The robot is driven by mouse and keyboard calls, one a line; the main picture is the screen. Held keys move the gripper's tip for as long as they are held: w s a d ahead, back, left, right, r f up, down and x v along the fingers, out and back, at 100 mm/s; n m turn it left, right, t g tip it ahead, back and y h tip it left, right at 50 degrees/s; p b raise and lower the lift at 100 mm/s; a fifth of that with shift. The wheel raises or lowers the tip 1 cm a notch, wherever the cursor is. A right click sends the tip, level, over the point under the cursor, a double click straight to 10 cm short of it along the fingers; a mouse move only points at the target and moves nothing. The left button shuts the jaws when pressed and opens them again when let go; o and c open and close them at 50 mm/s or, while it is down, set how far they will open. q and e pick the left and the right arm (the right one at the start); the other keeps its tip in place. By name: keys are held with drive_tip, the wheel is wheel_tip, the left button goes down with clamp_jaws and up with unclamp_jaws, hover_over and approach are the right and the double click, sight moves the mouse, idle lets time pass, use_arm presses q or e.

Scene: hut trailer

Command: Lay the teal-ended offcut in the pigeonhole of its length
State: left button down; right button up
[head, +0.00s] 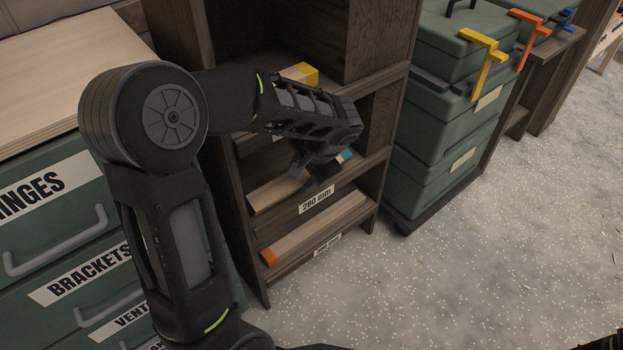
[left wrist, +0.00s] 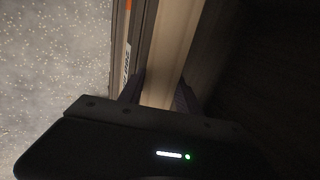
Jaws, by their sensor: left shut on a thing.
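The teal-ended offcut is a pale wooden bar (head: 275,192) with a teal end (head: 345,156). It lies lengthwise within the pigeonhole above the label "280 mm" (head: 317,199). My left gripper (head: 318,174) reaches into the opening and is shut on the bar, hiding its middle. In the left wrist view the bar (left wrist: 168,55) runs between the two fingers, beside the labelled shelf edge (left wrist: 126,55). Whether it rests fully on the shelf board is hard to tell. My right gripper is not in view.
An orange-ended offcut (head: 268,257) lies in the pigeonhole below. A yellow-ended block (head: 302,73) sits in a higher one. Green drawers (head: 60,225) stand left, and stacked green boxes (head: 440,150) with clamps stand right. The speckled floor (head: 470,270) in front is clear.

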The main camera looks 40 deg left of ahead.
use_arm(q)
drive_tip(key=shift+w+a, duration=0.2)
drive_tip(key=shift+a, duration=0.3)
drive_tip(key=shift+a+f, duration=0.2)
drive_tip(key=shift+f, duration=0.15)
drive_tip(key=shift+f+b, duration=0.55)
drive_tip(key=shift+b, duration=0.2)
drive_tip(key=c, duration=1)
unclamp_jaws()
drive_tip(key=shift+o, duration=1.3)
drive_tip(key=shift+d, duration=0.1)
drive_tip(key=shift+f, duration=0.1)
drive_tip(key=shift+s+d, duration=0.1)
